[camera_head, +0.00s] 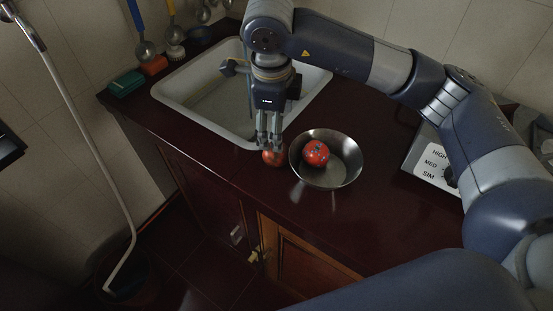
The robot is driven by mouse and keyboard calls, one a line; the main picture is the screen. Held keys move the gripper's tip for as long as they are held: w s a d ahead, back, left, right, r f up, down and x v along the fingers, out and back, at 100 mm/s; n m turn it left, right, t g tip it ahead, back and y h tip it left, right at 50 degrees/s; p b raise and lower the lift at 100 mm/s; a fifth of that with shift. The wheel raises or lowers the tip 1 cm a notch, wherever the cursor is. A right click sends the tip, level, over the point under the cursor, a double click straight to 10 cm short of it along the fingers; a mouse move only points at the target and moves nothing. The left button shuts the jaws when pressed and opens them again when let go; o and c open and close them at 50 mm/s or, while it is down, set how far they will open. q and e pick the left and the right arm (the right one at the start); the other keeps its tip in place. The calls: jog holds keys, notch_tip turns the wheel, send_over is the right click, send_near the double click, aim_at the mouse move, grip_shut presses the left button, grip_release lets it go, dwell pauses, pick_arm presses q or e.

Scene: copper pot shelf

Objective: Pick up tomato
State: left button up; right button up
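A red tomato (272,158) is on the dark counter, just left of a metal bowl (341,180). My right gripper (270,147) points down, with its fingertips right at the top of this tomato and partly covering it. I cannot tell whether the fingers are shut on it or only around it. A second red, tomato-like round thing (316,153) with dark and pale marks lies inside the bowl. My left gripper is not in view.
A white sink (170,95) is set into the counter (240,175) behind the gripper. A green sponge-like block (126,83) and an orange one (154,65) lie left of it. A labelled appliance (432,163) stands at the right. Counter in front of the bowl is clear.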

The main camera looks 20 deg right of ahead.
aim_at(277, 154)
jog(key=shift+f, duration=0.55)
jog(key=f, duration=0.3)
jog(key=f+p, duration=0.1)
jog(key=shift+w+d+f, duration=0.15)
jog(key=shift+w+d, duration=0.15)
jog(key=shift+w, duration=0.05)
jog(key=shift+f, duration=0.3)
notch_tip(277, 154, down, 4)
jog(key=shift+d+f+p, duration=0.1)
jog(key=shift+d+p, duration=0.05)
jog(key=shift+p, duration=0.6)
jog(key=shift+w+f, duration=0.2)
jog(key=shift+f, duration=0.4)
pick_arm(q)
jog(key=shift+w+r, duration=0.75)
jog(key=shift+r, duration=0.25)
pick_arm(e)
jog(key=c, duration=1.2)
